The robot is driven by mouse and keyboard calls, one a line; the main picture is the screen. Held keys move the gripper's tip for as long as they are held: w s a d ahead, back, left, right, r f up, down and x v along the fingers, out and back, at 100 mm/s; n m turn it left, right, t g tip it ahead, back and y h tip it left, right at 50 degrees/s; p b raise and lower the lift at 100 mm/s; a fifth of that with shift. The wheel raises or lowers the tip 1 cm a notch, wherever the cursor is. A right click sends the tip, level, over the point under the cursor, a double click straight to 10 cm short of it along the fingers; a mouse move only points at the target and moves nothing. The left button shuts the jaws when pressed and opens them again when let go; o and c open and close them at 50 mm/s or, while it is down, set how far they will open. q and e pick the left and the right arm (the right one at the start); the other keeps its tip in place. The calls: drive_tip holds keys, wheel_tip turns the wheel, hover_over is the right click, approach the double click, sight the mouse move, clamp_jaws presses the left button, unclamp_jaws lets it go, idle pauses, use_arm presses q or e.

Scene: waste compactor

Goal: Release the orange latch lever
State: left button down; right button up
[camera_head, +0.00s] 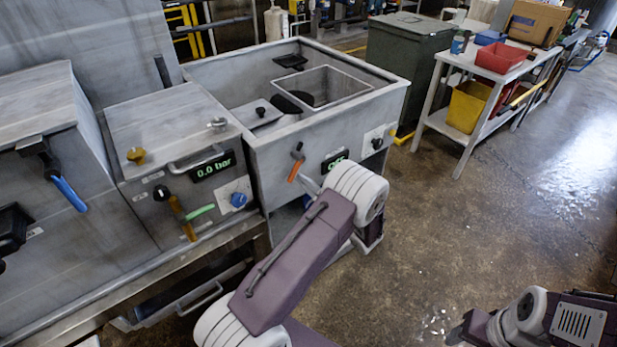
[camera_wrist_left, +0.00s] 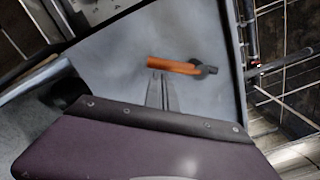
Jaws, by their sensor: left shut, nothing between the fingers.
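The orange latch lever (camera_head: 295,170) is on the front panel of the grey compactor bin, hanging down and slightly left from a dark pivot. In the left wrist view the lever (camera_wrist_left: 176,66) lies across the grey panel, with its pivot at its right end. My left gripper (camera_head: 309,185) is just below and right of the lever, partly hidden by my own arm. In the left wrist view my left gripper (camera_wrist_left: 162,78) is shut and empty, its tips right by the lever's edge. I cannot tell whether they touch it. My right gripper is not visible.
A display (camera_head: 335,160) and a black knob (camera_head: 377,143) are right of the lever. Open floor (camera_head: 460,220) lies to the right.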

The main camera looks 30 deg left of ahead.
sight(291, 178)
use_arm(q)
drive_tip(key=s+r+m+p, duration=0.1)
drive_tip(key=m+p, duration=0.1)
drive_tip(key=m, duration=0.1)
drive_tip(key=s+a+r+m+p, duration=0.1)
drive_tip(key=m, duration=0.3)
drive_tip(key=s+r+m+p, duration=0.1)
drive_tip(key=m+p, duration=0.1)
drive_tip(key=m, duration=0.1)
drive_tip(key=shift+s+a+r+t+p, duration=0.25)
drive_tip(key=shift+s+a+t+p, duration=0.1)
drive_tip(key=shift+s+t, duration=0.05)
drive_tip(key=shift+r, duration=0.15)
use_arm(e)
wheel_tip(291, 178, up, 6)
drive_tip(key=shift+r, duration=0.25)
use_arm(q)
drive_tip(key=shift+s+r+p, duration=0.1)
drive_tip(key=shift+p, duration=0.2)
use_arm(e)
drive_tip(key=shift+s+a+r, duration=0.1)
